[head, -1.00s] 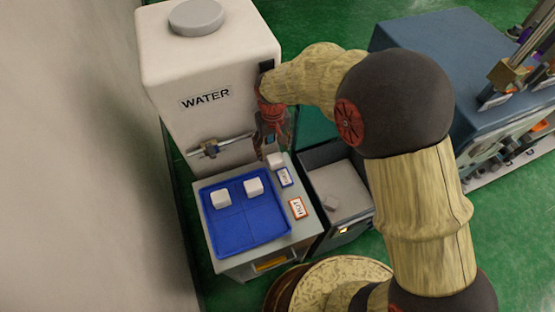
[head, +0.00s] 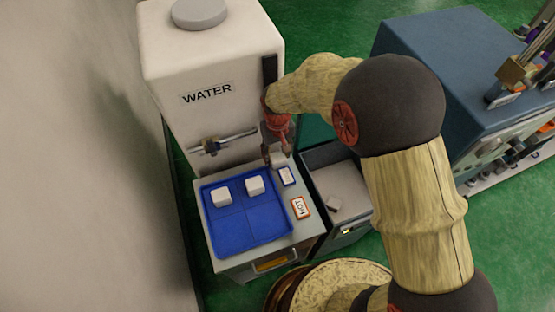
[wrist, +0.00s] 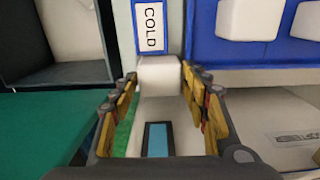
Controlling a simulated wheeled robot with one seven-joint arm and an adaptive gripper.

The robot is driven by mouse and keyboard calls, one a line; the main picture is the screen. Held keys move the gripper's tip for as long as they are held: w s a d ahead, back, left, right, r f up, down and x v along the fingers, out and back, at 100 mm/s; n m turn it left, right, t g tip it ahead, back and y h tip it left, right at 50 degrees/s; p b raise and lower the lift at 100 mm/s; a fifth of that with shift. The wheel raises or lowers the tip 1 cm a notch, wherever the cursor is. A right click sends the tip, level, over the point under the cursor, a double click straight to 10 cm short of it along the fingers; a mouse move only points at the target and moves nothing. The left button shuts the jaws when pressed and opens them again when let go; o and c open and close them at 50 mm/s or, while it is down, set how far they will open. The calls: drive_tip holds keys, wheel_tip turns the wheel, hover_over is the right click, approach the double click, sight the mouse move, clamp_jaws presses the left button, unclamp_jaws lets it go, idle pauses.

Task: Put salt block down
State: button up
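A white salt block (head: 279,159) is at the top end of the COLD card (head: 287,176) on the grey-white counter (head: 222,262). My gripper (head: 277,153) points down with one finger on each side of it. In the wrist view the block (wrist: 158,75) sits between the fingertips of my gripper (wrist: 161,77), which appear shut on it, close against both sides.
A blue tray (head: 226,236) with two white blocks (head: 221,197) lies left of the cards. A HOT card (head: 300,207) lies nearer the front. The white WATER tank (head: 205,70) and its tap stand behind. An open grey bin (head: 340,180) is at the right.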

drive_tip(key=c, duration=1)
drive_tip(key=shift+r, duration=0.1)
drive_tip(key=shift+c, duration=0.3)
